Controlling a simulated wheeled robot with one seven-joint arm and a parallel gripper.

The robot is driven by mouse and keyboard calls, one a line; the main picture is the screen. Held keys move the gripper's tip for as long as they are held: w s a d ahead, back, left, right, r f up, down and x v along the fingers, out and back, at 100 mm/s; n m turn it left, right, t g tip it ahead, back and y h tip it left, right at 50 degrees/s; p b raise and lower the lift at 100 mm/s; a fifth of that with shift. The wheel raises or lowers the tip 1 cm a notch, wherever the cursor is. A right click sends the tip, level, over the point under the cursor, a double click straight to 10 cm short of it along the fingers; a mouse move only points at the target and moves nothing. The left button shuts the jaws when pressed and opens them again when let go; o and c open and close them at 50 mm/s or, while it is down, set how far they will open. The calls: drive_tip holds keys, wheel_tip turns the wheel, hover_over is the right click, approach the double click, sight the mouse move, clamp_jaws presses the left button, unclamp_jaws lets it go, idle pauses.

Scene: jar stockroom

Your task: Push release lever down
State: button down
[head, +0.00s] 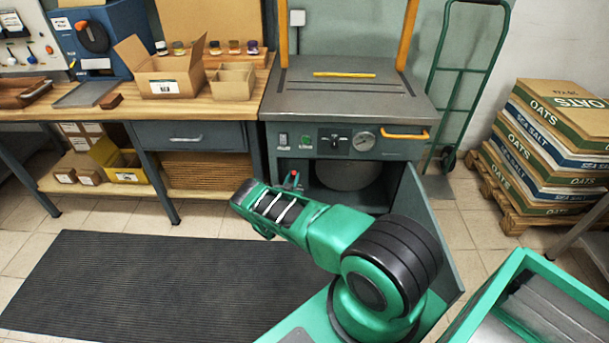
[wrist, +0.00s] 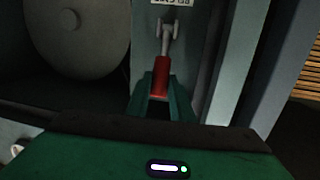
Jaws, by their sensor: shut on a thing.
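The release lever has a red grip (wrist: 161,74) and a grey metal shank, which runs up to a forked mount on a grey panel in the wrist view. A small red part of it (head: 294,174) shows in the head view, in the open lower bay of the grey machine (head: 345,110). My gripper (wrist: 160,95) is shut on the red grip, with one green finger on each side. The lower end of the grip is hidden between the fingers. In the head view my fingers are hard to make out behind my wrist.
A pale round drum (wrist: 85,35) sits left of the lever in the bay. The bay's open door (head: 430,235) stands right of my arm. A wooden bench (head: 225,105) is at the left. A black mat (head: 160,285) covers clear floor.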

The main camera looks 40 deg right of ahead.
drive_tip(key=shift+s+a+f+t+h, duration=0.2)
drive_tip(key=shift+a+f+t+h, duration=0.1)
drive_tip(key=shift+a+f+t, duration=0.2)
drive_tip(key=shift+a, duration=0.1)
drive_tip(key=c, duration=1.6)
unclamp_jaws()
drive_tip(key=shift+o, duration=0.2)
drive_tip(key=shift+r, duration=0.1)
drive_tip(key=v, duration=1)
drive_tip(key=shift+s+a, duration=0.2)
drive_tip(key=shift+a, duration=0.05)
